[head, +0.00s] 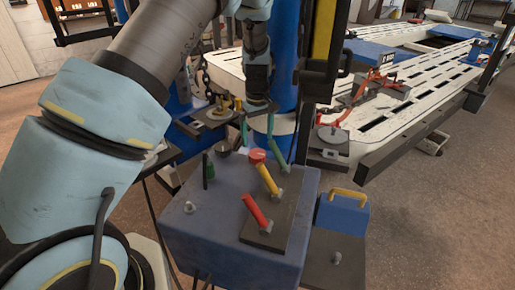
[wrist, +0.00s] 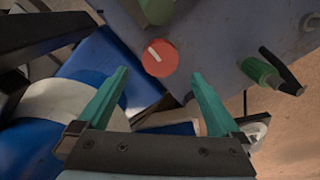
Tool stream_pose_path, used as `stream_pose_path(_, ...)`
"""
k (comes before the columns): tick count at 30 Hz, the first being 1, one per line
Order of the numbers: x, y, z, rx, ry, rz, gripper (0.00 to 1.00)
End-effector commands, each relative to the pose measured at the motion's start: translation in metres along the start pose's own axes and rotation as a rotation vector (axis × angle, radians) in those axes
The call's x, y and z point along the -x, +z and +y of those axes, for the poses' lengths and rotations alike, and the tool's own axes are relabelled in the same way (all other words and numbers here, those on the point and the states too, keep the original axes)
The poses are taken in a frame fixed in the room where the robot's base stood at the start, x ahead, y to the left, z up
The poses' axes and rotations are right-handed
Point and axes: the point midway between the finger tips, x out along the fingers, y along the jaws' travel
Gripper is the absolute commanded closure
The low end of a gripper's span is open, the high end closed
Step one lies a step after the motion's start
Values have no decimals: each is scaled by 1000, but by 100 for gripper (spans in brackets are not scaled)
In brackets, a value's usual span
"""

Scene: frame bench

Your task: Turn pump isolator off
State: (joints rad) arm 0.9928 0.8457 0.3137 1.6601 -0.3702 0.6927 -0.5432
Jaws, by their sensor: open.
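A blue control box (head: 190,235) stands in the lower middle of the head view. A round red knob (head: 257,155) sits at its far edge; in the wrist view the knob (wrist: 159,58) shows a short slanted white mark. No label shows which control is the pump isolator. The box also carries a yellow-handled lever (head: 267,178), a red-handled lever (head: 254,210) and a green-and-black control (head: 209,170). My gripper (head: 259,138) is open and empty beyond the knob.
A blue post (head: 284,60) rises close behind my gripper. A smaller blue box with a yellow handle (head: 348,195) stands right of the control box. A long slotted white frame bench (head: 420,80) fills the upper right. Bare floor lies at lower right.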

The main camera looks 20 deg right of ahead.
Motion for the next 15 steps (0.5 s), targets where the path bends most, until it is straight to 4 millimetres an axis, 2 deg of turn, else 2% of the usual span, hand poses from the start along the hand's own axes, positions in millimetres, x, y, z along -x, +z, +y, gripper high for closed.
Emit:
stream_pose_path(3, 20, 0, 1, -2, 2, 1, 0)
stream_pose_path(6, 31, 0, 1, -2, 1, 1, 0)
stream_pose_path(15, 39, 0, 0, -1, -1, 0, 0)
